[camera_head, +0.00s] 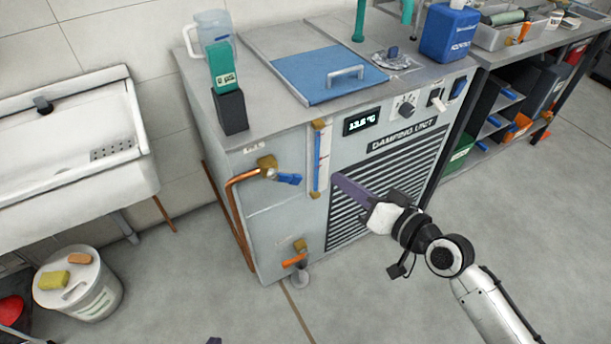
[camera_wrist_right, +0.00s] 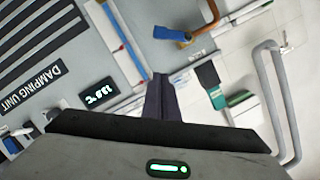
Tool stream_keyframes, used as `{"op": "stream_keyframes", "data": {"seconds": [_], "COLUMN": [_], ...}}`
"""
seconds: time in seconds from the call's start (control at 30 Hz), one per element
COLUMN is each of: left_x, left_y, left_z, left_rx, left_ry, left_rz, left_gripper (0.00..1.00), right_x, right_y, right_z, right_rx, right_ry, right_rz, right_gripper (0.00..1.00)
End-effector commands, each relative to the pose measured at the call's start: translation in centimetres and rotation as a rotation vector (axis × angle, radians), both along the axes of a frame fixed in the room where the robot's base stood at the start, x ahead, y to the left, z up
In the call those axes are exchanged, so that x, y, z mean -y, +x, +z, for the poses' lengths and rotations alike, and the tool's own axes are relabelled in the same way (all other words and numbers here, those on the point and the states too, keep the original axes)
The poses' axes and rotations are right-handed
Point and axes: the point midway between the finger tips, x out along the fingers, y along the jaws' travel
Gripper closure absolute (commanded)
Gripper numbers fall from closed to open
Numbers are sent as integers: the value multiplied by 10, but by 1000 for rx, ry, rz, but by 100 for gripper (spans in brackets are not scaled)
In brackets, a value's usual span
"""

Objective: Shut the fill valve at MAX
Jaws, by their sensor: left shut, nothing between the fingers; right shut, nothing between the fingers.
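The fill valve (camera_head: 267,164) is a brass body on the copper pipe at the unit's front left. Its blue lever (camera_head: 289,179) points right and slightly down; the lever also shows in the right wrist view (camera_wrist_right: 172,34). The sight gauge (camera_head: 318,160) stands upright right of it, with a blue column; I cannot read its level against the marks. My right gripper (camera_head: 338,180) is shut and empty, its tips close to the gauge's lower right, apart from the lever. A small dark tip at the bottom edge appears to be my left gripper (camera_head: 214,341), mostly out of frame.
The damping unit (camera_head: 285,225) carries a blue lid (camera_head: 330,80), a jug (camera_head: 212,35) and a blue canister (camera_head: 449,33) on top. An orange-handled valve (camera_head: 295,261) sits low on its front. A sink (camera_head: 70,150) and lidded bucket (camera_head: 80,285) stand left. Floor in front is open.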

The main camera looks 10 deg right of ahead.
Motion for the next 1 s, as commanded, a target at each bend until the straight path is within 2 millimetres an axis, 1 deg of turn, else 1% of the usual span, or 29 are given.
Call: {"op": "stream_keyframes", "data": {"seconds": [0.17, 0.27, 0.6, 0.63, 0.67, 0.8, 1.0], "left_x": [0, 0, -1, -1, -1, 0, 1], "left_y": [0, 0, -1, -1, -1, 0, 2], "left_z": [0, -1, -8, -9, -10, -10, -7], "left_rx": [0, -1, -6, -6, -6, -3, 3], "left_ry": [-1, 0, 2, 2, 3, 3, 1], "left_rz": [1, 1, 0, 0, -1, -1, -3], "left_gripper": [100, 100, 100, 100, 100, 100, 100], "right_x": [-7, -15, -50, -53, -56, -64, -69], "right_y": [13, 28, 90, 85, 83, 80, 78], "right_z": [-3, -5, -20, -29, -33, -46, -52], "right_rx": [0, 2, 0, -6, -6, -3, -1], "right_ry": [2, 2, 2, 1, 2, 0, 0], "right_rz": [0, -1, 1, 2, 2, 1, 1], "right_gripper": [100, 100, 100, 100, 100, 100, 100]}}
